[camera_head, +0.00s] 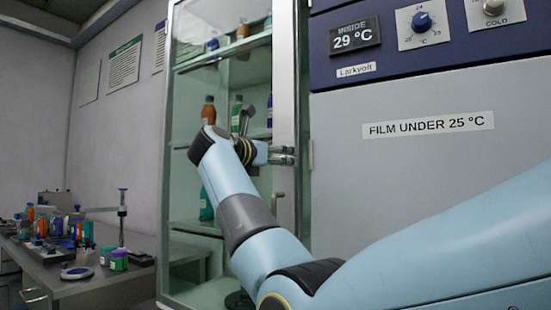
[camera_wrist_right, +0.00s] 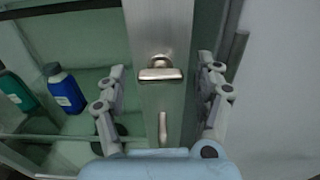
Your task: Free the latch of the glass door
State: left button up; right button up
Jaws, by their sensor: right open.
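The glass door (camera_head: 285,70) stands upright with a pale metal frame, and it looks closed. A metal latch with a crosswise bar (camera_wrist_right: 160,74) sits on this frame in the wrist view. My right gripper (camera_wrist_right: 162,68) is open and empty, with one finger on each side of the latch and apart from it. In the head view my right gripper (camera_head: 283,155) is in front of the door frame and hides the latch. A vertical handle (camera_wrist_right: 162,130) is on the frame too, and it shows below the gripper in the head view (camera_head: 278,196). My left gripper is out of view.
Bottles stand on shelves behind the glass, such as a blue one (camera_wrist_right: 66,92) and an orange-brown one (camera_head: 208,110). A grey machine panel (camera_head: 400,190) adjoins the door on the right. A cluttered bench (camera_head: 90,285) is at left.

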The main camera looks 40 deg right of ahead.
jog(key=shift+c, duration=0.2)
jog(key=c, duration=1.1)
jog(key=shift+n+p, duration=9)
jog(key=shift+p, duration=1.55)
jog(key=shift+f, duration=0.1)
jog(key=o, duration=1.1)
jog(key=shift+o, duration=0.2)
